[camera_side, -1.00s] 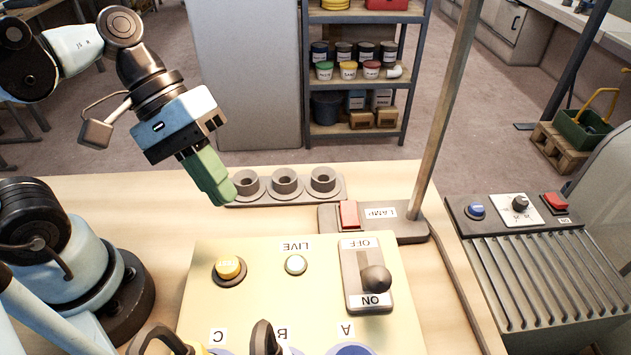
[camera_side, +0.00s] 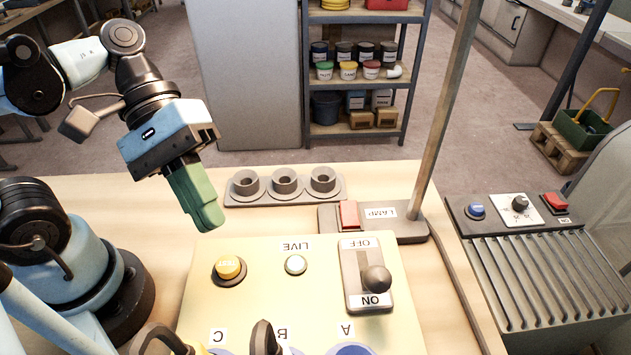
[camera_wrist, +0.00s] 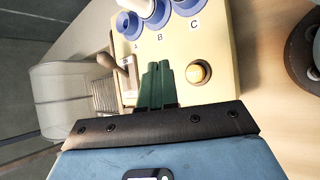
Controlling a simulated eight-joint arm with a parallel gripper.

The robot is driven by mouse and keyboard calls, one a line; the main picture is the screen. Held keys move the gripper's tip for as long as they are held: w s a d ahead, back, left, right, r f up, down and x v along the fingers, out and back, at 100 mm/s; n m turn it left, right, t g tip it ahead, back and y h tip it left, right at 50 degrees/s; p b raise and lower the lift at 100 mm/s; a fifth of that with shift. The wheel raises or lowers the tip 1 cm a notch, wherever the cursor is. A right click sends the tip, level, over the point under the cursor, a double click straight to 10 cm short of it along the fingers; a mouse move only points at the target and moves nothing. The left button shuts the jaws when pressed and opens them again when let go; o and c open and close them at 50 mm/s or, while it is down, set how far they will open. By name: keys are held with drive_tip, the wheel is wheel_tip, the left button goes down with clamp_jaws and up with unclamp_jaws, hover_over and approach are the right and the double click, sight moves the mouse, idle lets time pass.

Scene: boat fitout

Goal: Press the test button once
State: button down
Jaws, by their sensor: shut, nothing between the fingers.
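The yellow test button (camera_side: 228,267) sits in a dark ring at the upper left of the cream panel (camera_side: 205,330). It also shows in the wrist view (camera_wrist: 198,72), to the right of my fingers. My gripper (camera_side: 208,222) is shut and empty, its green fingers pointing down. In the side view the fingertips are above and a little behind the button, apart from it. In the wrist view my gripper (camera_wrist: 158,68) shows its closed green fingers over the panel.

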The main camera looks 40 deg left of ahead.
sight(222, 259)
drive_tip(key=shift+f, duration=3.15)
drive_tip(key=shift+f, duration=0.1)
drive_tip(key=shift+f, duration=0.3)
drive_tip(key=shift+f, duration=0.5)
idle(0.5)
drive_tip(key=shift+r, duration=0.9)
drive_tip(key=shift+r, duration=2.55)
